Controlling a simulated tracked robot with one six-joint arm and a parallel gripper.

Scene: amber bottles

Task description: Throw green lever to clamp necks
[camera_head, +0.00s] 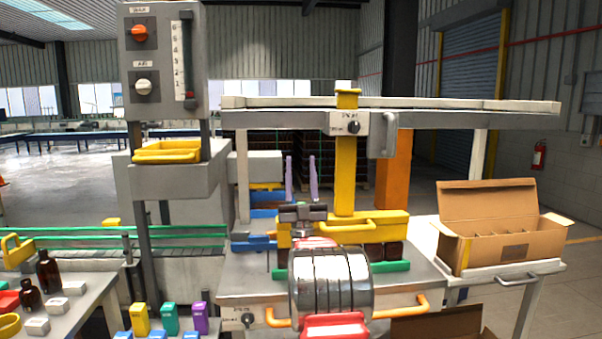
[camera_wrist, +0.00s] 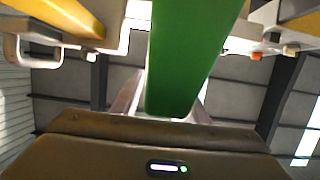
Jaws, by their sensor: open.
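A wide green bar (camera_wrist: 192,55), apparently the green lever, runs down the middle of the wrist view. Its lower end shows between the fingers of my gripper (camera_wrist: 165,103); I cannot tell if they touch it. In the head view my gripper (camera_head: 301,178) has two pale purple fingers pointing up and apart, left of a yellow column (camera_head: 345,178); no green shows between them. A green strip (camera_head: 392,267) lies low along the yellow clamp frame (camera_head: 378,232), under dark bottle parts (camera_head: 394,249). My arm hides the frame's middle.
An open carton (camera_head: 500,225) with dividers stands on a side table at right. A control box (camera_head: 163,60) on posts stands at left, above a yellow tray (camera_head: 168,152). Amber bottles (camera_head: 48,272) stand on the left table. A grey overhead beam (camera_head: 450,120) crosses above.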

